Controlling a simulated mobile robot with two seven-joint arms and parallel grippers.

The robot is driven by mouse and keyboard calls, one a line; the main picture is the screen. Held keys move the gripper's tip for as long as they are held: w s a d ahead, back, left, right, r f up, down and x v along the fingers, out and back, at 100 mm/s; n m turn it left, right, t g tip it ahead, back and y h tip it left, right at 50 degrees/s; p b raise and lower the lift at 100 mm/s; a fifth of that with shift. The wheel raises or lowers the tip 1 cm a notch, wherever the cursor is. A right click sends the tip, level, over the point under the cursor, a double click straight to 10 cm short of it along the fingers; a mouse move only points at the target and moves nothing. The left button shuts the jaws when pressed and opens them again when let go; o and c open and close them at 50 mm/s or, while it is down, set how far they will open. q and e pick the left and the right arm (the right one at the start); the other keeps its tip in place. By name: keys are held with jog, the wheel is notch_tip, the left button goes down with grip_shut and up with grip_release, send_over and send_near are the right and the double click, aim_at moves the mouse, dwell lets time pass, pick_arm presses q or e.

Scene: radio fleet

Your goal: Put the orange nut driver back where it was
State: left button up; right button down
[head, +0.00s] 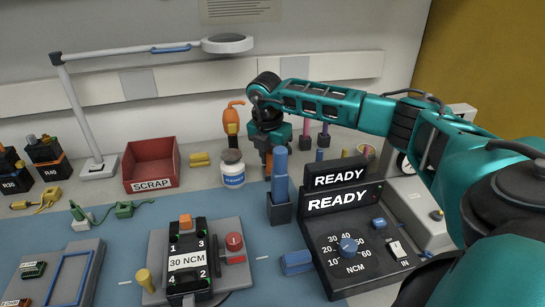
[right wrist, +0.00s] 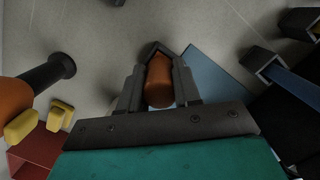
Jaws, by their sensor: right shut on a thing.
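The orange nut driver (right wrist: 159,82) stands between the fingers of my right gripper (right wrist: 158,92), which is shut on its handle. In the right wrist view a dark square holder (right wrist: 150,48) shows around or just beyond the handle's far end. I cannot tell whether the driver is seated in it. In the head view my right gripper (head: 269,158) points down at the back of the bench, behind the white jar, and mostly hides the driver. My left gripper is not in view.
An orange tool (head: 231,120) stands just left of the gripper. A white jar (head: 232,168) is in front. A blue driver (head: 281,162) stands in a dark holder, nearer me. A red scrap bin (head: 151,164) is left.

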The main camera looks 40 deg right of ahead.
aim_at(268, 174)
jog(key=shift+f, duration=0.2)
jog(key=c, duration=0.8)
grip_release()
jog(key=shift+r, duration=0.1)
jog(key=r, duration=0.4)
jog(key=a+r, duration=0.1)
jog(key=r, duration=0.3)
jog(key=r+p, duration=0.1)
jog(key=r, duration=0.3)
jog(key=shift+s+a+r, duration=0.1)
jog(key=shift+s+a, duration=0.15)
jog(key=shift+a, duration=0.1)
